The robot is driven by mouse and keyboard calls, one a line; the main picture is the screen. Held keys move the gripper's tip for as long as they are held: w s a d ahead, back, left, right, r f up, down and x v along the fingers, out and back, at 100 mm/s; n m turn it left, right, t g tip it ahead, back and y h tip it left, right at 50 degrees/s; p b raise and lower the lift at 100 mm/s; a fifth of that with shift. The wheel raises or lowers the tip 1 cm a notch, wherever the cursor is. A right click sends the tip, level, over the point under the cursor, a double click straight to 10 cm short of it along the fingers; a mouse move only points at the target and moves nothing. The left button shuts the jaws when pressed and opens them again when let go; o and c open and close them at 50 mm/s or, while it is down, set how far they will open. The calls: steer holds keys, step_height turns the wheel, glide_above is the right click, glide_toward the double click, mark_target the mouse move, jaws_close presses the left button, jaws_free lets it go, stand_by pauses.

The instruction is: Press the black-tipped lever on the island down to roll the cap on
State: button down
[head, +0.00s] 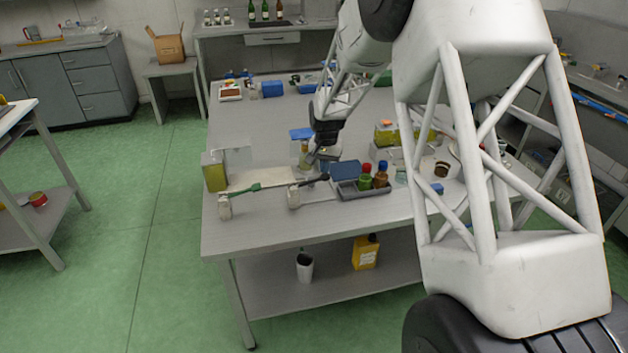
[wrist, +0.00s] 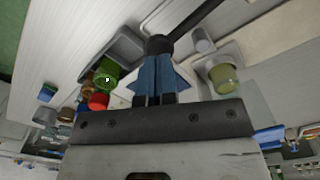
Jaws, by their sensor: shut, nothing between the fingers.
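The lever is a dark rod on the near part of the island (head: 270,225), and its black tip (head: 324,177) points right. In the wrist view the black tip (wrist: 158,44) lies just beyond my fingertips, with the rod running to the upper right. A second lever with a green handle (head: 248,188) lies to the left. No cap on a bottle shows clearly at the lever.
A yellow-green tin (head: 214,172) stands at the left edge. A jar with yellow-green contents (wrist: 222,77) is near my fingers. The island's front strip is clear.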

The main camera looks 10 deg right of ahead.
steer(key=shift+r, duration=2.45)
